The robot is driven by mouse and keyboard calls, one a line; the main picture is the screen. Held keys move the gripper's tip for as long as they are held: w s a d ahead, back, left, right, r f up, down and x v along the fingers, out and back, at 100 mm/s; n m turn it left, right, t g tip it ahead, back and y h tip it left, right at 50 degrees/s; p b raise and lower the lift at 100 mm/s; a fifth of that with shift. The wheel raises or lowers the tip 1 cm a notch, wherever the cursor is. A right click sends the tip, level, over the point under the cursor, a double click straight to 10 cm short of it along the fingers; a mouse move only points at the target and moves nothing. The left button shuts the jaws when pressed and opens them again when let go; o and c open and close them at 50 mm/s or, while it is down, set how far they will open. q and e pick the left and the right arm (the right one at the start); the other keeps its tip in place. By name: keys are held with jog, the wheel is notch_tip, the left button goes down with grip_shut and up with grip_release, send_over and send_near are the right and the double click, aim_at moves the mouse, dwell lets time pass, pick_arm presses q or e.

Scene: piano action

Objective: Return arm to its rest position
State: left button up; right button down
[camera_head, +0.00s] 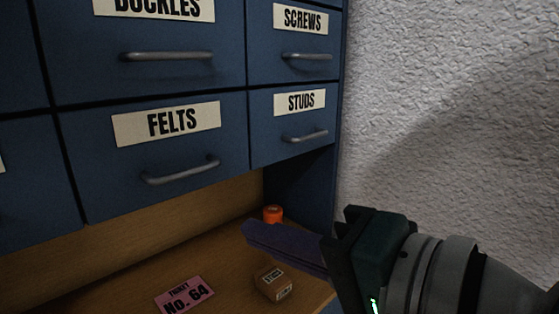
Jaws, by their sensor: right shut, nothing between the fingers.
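My right gripper (252,231) comes in from the lower right. Its purple-grey fingers are shut and empty, pointing left above the wooden shelf (110,290). The fingertips are in front of and below the drawers, close to a small orange cylinder (273,214) and above a small brown box (273,283). I cannot tell the exact gap between the fingers and these things. My left gripper is not in view.
A rough white wall (450,100) stands at right.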

jog(key=s+d+r+n+g+h+p, duration=0.7)
jog(key=s+d+r+p, duration=1.2)
jog(key=p, duration=1.4)
notch_tip(320, 180, up, 4)
jog(key=s+h, duration=0.1)
jog(key=h, duration=0.3)
jog(key=shift+d+n+p, duration=0.15)
jog(key=shift+n+p, duration=0.15)
